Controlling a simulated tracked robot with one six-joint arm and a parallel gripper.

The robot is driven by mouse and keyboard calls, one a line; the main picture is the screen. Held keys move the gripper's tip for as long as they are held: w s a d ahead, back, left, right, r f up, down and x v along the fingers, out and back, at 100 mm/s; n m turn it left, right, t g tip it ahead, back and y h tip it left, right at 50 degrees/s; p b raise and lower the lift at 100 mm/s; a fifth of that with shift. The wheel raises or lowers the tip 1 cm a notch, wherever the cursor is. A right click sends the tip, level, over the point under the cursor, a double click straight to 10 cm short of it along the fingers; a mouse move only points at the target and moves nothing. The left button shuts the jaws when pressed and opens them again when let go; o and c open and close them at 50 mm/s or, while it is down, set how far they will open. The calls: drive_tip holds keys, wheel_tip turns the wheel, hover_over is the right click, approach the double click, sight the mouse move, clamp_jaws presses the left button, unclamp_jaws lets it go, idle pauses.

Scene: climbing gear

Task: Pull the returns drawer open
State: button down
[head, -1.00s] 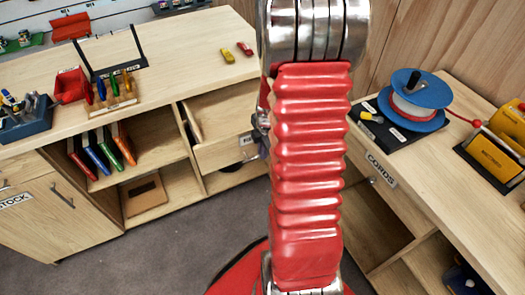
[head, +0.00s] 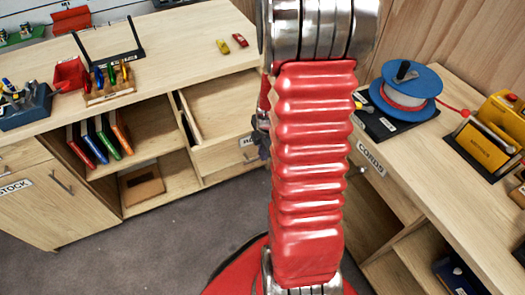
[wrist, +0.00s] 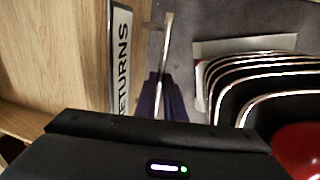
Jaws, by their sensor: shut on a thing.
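The returns drawer (head: 224,157) stands partly open below the worktop at the back, its empty-looking inside visible in the head view. Its label shows only its first letters there, as my arm covers the rest. In the wrist view the RETURNS label (wrist: 121,62) runs along the drawer front, with the metal bar handle (wrist: 167,40) beside it. My gripper (wrist: 163,97) is shut on the handle. In the head view my gripper (head: 262,135) shows only as a sliver behind my red arm sleeve.
Books (head: 100,140) stand on the shelf left of the drawer. The CORDS counter (head: 425,150) with a blue reel (head: 405,92) stands close on the right. Grey floor (head: 150,245) is clear in front.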

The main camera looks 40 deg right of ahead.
drive_tip(key=c, duration=1.8)
unclamp_jaws()
drive_tip(key=shift+c, duration=0.2)
drive_tip(key=shift+r, duration=0.1)
wheel_tip(320, 180, up, 13)
drive_tip(key=s, duration=0.2)
drive_tip(key=shift+s+a+r, duration=0.15)
drive_tip(key=shift+s+a, duration=0.15)
drive_tip(key=shift+a, duration=0.05)
